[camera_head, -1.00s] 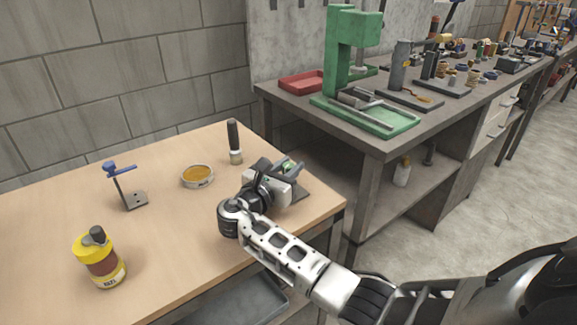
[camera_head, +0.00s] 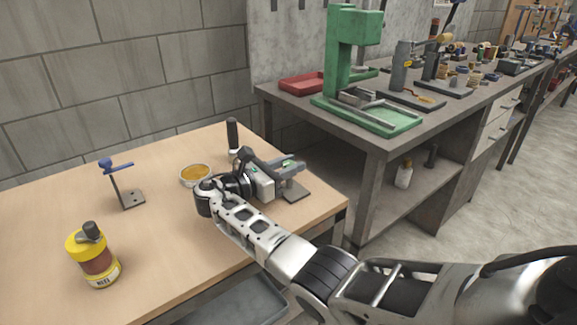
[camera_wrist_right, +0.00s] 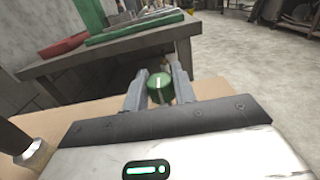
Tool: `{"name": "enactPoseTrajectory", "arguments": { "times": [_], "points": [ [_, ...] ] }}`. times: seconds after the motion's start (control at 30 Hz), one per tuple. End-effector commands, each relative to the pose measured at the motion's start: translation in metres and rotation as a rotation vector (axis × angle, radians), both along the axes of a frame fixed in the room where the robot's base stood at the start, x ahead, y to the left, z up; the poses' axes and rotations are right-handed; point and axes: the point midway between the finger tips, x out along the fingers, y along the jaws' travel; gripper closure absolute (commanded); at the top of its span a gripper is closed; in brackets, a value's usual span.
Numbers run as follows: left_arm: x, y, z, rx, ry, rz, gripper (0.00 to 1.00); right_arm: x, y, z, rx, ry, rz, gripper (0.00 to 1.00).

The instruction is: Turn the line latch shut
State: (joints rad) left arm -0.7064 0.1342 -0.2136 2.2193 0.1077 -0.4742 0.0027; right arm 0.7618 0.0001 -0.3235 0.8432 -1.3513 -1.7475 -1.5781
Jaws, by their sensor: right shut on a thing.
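A green knob with a white line across its face, which I take for the line latch, sits between the fingers of my right gripper (camera_wrist_right: 160,92) in the right wrist view. The latch (camera_wrist_right: 159,82) has a finger on each side, and its white line runs nearly upright in that view. In the head view my right gripper (camera_head: 289,174) is over a grey base plate (camera_head: 297,194) at the table's right end. It hides most of the latch and its mount there. My left gripper is not in view.
On the wooden table (camera_head: 172,250) stand a dark-handled brush (camera_head: 233,137), a round tin with amber contents (camera_head: 195,175), a blue-handled stand (camera_head: 117,182) and a yellow-capped bottle (camera_head: 95,260). A dark workbench (camera_head: 372,146) with a green press (camera_head: 342,65) is behind on the right.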

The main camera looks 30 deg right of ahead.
Motion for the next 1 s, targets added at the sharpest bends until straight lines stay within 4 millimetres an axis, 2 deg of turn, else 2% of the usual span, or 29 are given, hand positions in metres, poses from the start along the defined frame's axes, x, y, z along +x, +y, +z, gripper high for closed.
{"name": "enactPoseTrajectory", "arguments": {
  "times": [0.17,0.2,0.23,0.53,0.67,0.77,1.0],
  "points": [
    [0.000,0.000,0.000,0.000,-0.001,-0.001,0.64,0.000,-0.001,0.001,0.000,-0.001,-0.002,0.96],
    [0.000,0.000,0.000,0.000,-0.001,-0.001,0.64,0.000,-0.001,0.001,0.000,-0.001,-0.002,0.62],
    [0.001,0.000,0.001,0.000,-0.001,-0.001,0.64,0.000,-0.001,0.001,0.000,-0.001,-0.001,0.54],
    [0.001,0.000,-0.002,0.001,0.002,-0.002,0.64,0.000,0.000,0.000,0.001,0.000,0.000,0.53],
    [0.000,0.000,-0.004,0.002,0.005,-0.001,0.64,0.000,0.011,0.000,0.002,0.000,0.002,0.53],
    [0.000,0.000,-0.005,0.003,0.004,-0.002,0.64,-0.001,0.028,-0.001,0.003,0.000,0.003,0.53],
    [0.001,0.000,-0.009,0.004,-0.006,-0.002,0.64,-0.005,0.087,-0.001,0.002,0.000,0.004,0.53]
  ]
}}
